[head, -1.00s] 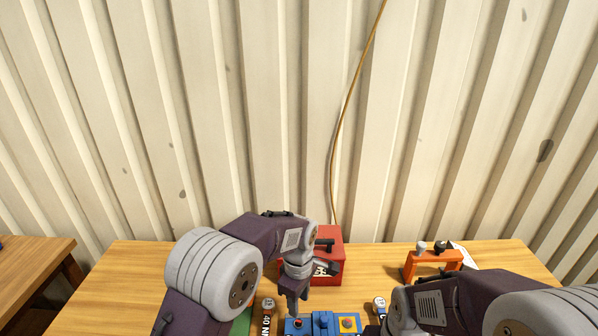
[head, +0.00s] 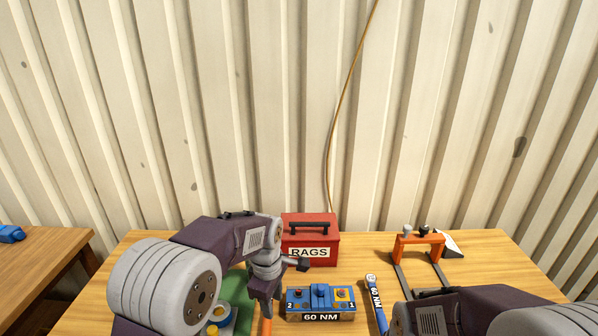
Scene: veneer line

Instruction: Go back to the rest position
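A blue wrench (head: 375,300) marked 60 NM lies right of the block. An orange handle (head: 267,327) lies below the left gripper.
A red RAGS box (head: 311,247) stands at the back of the wooden table (head: 500,268). An orange rack (head: 420,239) stands at the back right. A green surface (head: 238,284) lies partly behind my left arm. Another table (head: 40,254) is at the left, before a corrugated wall.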

